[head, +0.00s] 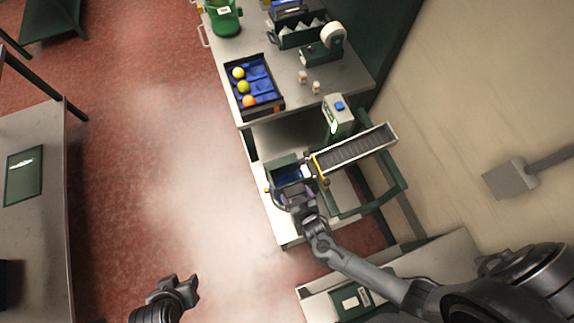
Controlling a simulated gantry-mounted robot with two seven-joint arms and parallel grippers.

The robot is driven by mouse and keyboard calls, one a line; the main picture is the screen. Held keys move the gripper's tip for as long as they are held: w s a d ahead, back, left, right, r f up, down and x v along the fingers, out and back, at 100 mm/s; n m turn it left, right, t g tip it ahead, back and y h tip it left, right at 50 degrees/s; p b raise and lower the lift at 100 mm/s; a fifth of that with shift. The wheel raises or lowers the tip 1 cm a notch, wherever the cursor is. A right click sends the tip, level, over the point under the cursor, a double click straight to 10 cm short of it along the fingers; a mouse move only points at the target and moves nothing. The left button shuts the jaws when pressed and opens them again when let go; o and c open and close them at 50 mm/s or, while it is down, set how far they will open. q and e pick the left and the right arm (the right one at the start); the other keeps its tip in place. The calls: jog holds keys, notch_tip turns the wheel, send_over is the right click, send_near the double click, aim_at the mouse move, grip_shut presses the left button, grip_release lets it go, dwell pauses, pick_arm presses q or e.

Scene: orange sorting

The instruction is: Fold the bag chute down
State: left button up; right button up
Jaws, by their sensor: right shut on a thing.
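The bag chute (283,160) is a dark green, box-like part with a blue inside, at the near end of the long bench. My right gripper (290,195) is at its near edge and shut on it. The gripper and wrist hide part of that edge, so the exact grip point is not clear. My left gripper (182,288) is low in the view, over the floor and away from the bench. Its fingers are too small and dark to tell open from shut.
A short roller conveyor (355,149) with a yellow end stands right of the chute, beside a green-and-white device (338,116). A blue-lined tray (265,78) holds yellow and orange fruit further up the bench. Open red floor (170,170) lies to the left.

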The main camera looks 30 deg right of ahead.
jog(key=shift+f, duration=0.3)
jog(key=o, duration=1.1)
jog(key=shift+o, duration=0.6)
jog(key=shift+w+r, duration=0.1)
jog(key=shift+w, duration=0.05)
jog(key=shift+s, duration=0.2)
jog(key=v, duration=1)
jog(key=shift+s+r, duration=0.15)
jog(key=shift+r, duration=0.1)
